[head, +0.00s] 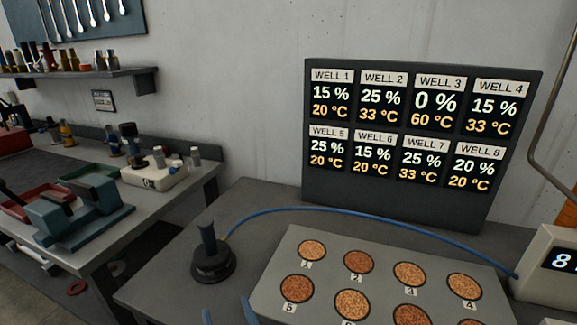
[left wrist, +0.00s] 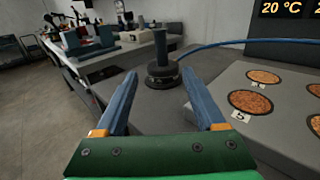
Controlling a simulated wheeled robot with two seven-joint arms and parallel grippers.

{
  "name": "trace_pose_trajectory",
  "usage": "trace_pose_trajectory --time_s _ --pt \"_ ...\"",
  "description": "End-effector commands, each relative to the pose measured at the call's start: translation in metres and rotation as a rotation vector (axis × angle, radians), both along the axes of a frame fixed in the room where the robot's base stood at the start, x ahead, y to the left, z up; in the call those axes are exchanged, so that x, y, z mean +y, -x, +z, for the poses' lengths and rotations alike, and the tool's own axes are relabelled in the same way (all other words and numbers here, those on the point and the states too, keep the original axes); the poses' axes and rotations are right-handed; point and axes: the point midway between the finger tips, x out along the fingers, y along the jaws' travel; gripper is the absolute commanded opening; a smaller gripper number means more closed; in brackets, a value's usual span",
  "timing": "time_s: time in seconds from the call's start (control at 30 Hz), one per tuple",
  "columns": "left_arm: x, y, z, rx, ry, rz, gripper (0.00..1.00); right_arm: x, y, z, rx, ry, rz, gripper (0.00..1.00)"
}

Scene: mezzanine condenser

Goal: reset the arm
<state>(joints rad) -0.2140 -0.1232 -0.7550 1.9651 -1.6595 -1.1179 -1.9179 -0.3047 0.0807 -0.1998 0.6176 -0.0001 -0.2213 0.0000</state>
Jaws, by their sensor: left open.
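My left gripper (head: 228,313) shows only as two blue fingertips at the bottom edge of the head view. In the left wrist view the left gripper (left wrist: 159,78) has its two blue fingers spread apart with nothing between them. Beyond the fingertips stands a black round holder (head: 213,265) with an upright dark handle, also in the left wrist view (left wrist: 162,76). The gripper appears apart from it. A blue cable (head: 330,209) runs from near the handle to the meter at the right. My right gripper is in neither view.
A grey block (head: 285,258) with numbered, grain-filled wells lies right of the holder. Behind it stands a black display board (head: 400,212) of well readings. A white meter (head: 545,285) is at the right. A side bench (head: 190,200) at the left carries trays and tools.

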Motion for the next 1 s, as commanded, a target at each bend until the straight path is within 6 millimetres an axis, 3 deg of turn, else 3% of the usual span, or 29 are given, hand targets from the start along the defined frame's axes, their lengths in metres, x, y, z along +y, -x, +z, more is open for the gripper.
trace_pose_trajectory --time_s 0.27,0.47,0.7,1.0 --pt "0.036 0.010 -0.048 0.035 0.410 0.111 0.71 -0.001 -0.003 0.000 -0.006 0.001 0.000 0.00" --pt "0.065 0.032 -0.098 0.032 0.862 0.298 0.71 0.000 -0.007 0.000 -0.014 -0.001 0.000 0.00" --pt "0.085 0.073 -0.150 -0.042 1.441 0.644 0.71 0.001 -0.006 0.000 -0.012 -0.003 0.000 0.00" --pt "0.077 0.132 -0.181 -0.244 2.075 1.259 0.71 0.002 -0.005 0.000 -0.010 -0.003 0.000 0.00"
